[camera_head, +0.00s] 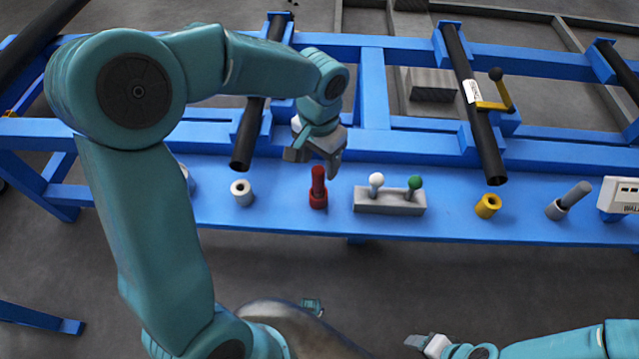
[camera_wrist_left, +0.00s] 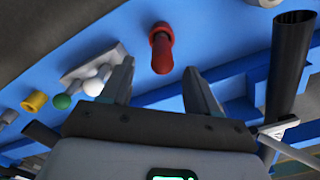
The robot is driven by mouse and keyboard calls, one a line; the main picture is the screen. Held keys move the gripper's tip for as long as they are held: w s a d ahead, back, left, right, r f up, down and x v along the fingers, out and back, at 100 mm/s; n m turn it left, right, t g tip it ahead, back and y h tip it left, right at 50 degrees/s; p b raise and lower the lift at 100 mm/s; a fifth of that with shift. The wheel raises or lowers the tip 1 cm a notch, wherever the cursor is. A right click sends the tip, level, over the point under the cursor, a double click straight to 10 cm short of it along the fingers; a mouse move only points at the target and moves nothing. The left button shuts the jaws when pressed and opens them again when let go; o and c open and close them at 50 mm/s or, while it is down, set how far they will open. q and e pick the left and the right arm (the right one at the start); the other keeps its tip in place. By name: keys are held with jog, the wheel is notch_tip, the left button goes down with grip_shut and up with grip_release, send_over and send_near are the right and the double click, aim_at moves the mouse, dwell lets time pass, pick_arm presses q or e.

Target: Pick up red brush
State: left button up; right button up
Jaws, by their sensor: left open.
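The red brush (camera_head: 318,188) stands upright on the blue shelf (camera_head: 270,215), with a wider red base and a thinner shaft on top. In the left wrist view the red brush (camera_wrist_left: 161,48) appears beyond the fingertips, between them and a little apart from them. My left gripper (camera_head: 312,162) is open and empty, just above and behind the brush in the head view. Its two fingers (camera_wrist_left: 160,80) show spread in the left wrist view. My right gripper (camera_head: 420,342) is low at the bottom right, far from the brush; its jaws are too small to judge.
A grey block with white and green knobs (camera_head: 390,200) stands right of the brush. A white ring (camera_head: 242,192) stands left, a yellow ring (camera_head: 488,206) and grey cylinder (camera_head: 568,200) further right. Black pipes (camera_head: 474,105) on blue frame rails slope down behind the shelf.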

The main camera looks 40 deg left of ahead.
aim_at(318, 171)
pick_arm(q)
notch_tip(318, 171, down, 3)
jog(key=shift+s+f, duration=0.15)
jog(key=shift+f, duration=0.05)
jog(key=f, duration=0.1)
jog(key=f+b, duration=0.1)
jog(key=f, duration=0.1)
jog(key=f+b, duration=0.1)
jog(key=f, duration=0.1)
jog(key=shift+w+a+f, duration=0.15)
jog(key=shift+w+f, duration=0.05)
jog(key=shift+w, duration=0.05)
jog(key=shift+r, duration=0.1)
jog(key=shift+c, duration=0.2)
grip_shut()
